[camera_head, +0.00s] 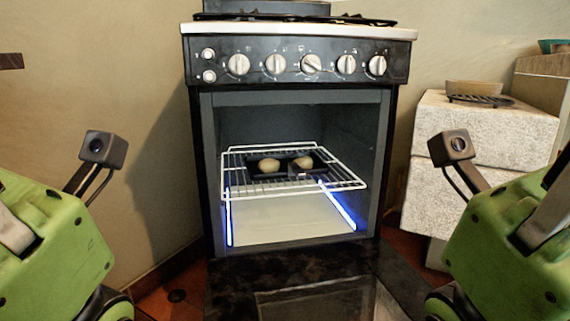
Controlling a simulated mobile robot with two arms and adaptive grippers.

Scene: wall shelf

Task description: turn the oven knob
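The oven (205,150) stands in the middle, with a black control panel (292,50) below its white-edged top. A row of several silver knobs runs along the panel. The far left large knob (238,65) and the far right knob (377,65) have upright grips. The middle knob (311,63) has its grip turned at a slant. Two small round buttons or knobs, an upper one (208,54) and a lower one (209,76), sit at the panel's left end. My green arms show at both lower sides, apart from the oven. No gripper fingers are in view.
The oven door (290,285) hangs open toward me. Inside, a wire rack (340,181) bears a dark tray (288,172) with two round, bread-like pieces. Blue light strips glow below. A pale stone block (500,135) with a bowl (474,86) stands right. Space before the panel is clear.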

